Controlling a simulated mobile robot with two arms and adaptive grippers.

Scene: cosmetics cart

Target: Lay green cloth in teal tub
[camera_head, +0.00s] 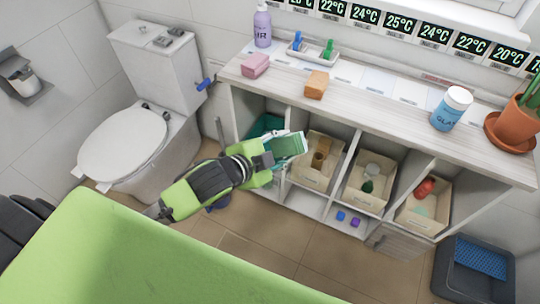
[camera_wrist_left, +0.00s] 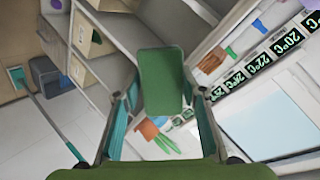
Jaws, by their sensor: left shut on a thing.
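The green cloth (camera_head: 287,146) is a small folded piece held between the fingers of my left gripper (camera_head: 290,147). In the left wrist view the cloth (camera_wrist_left: 160,80) shows as a dark green rectangle in front of the gripper (camera_wrist_left: 162,118). The teal tub (camera_head: 262,125) sits in the leftmost compartment of the shelf unit, just behind and left of the gripper. The arm and gripper hide part of the tub, and its inside is mostly hidden. I cannot tell the height of the cloth relative to its rim. My right gripper is out of view.
Beige bins (camera_head: 312,183) stand in the other compartments. The countertop above carries an orange block (camera_head: 316,85), a pink block (camera_head: 255,65), a purple bottle (camera_head: 262,27) and a white-capped bottle (camera_head: 451,108). The counter edge overhangs the compartments. A toilet (camera_head: 125,145) stands at left.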

